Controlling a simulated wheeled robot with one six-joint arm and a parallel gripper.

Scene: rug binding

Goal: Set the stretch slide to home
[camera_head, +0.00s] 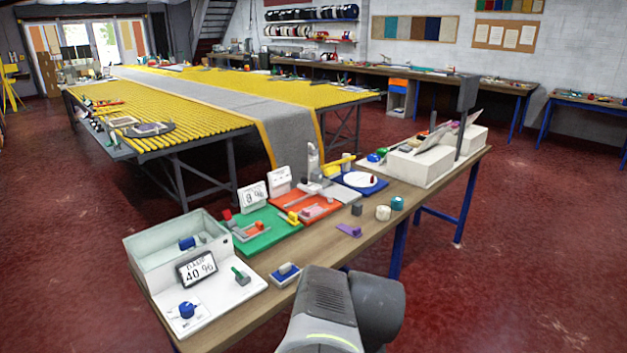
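The bench (236,321) carries several control panels, and I cannot read a label that marks the stretch slide. A green panel (275,238) has a grey track with an orange knob (256,227) and a small white sign (253,196). An orange-red panel (339,193) behind it to the right has a grey track, a yellow knob (293,218) and a pinkish block (313,210). Either may hold the slide; home marks are too small to read. My arm shows at the bottom middle, in front of the bench; my gripper is not in view.
A small blue-and-white block (285,273), purple piece (349,230) and white jar (383,213) lie along the front edge. Red floor (520,230) is clear at right.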

